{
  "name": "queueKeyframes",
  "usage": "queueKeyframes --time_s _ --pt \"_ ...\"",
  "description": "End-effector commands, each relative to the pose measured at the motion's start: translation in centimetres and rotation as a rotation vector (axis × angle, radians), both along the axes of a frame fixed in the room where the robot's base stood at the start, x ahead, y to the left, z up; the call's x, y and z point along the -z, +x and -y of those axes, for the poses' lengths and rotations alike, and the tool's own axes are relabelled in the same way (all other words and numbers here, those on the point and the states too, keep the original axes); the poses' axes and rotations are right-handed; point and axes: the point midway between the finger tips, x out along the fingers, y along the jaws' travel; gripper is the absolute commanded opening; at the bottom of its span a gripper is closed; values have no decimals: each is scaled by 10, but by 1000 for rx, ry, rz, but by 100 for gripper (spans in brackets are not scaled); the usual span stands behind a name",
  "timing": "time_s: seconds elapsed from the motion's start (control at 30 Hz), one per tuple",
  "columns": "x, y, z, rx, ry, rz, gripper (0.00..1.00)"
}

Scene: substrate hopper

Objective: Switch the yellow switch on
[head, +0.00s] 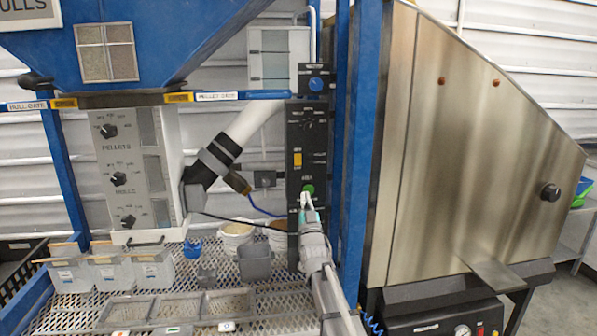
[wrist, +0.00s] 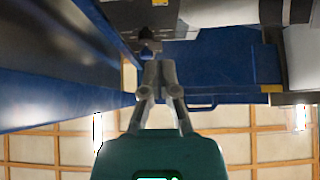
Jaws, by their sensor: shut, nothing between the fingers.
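The yellow switch (head: 298,159) is a small upright yellow rectangle on the tall black control panel (head: 293,224), below a black dial. A round green button (head: 308,189) sits lower on the same panel. My gripper (head: 306,197) is shut and empty, with its tips at the green button's lower edge, below the yellow switch. I cannot tell whether the tips touch the panel. In the wrist view my gripper's closed fingers (wrist: 158,68) point toward a small dark knob (wrist: 149,47). A small yellow patch (wrist: 160,2) shows at the top edge there; I cannot tell whether it is the switch.
A blue post (head: 354,150) stands right of the panel, beside a large steel housing (head: 460,150). A blue knob (head: 316,84) is at the panel's top. A grey dial box (head: 145,170) stands left. Tubs and trays (head: 125,314) lie on the mesh table below.

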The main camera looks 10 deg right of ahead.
Motion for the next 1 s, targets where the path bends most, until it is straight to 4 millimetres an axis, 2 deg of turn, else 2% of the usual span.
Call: queueKeyframes --time_s 0.37,1.0 --pt "-9 10 -1 -1 -1 -2 0" --pt "-55 68 -1 -1 0 -2 0"
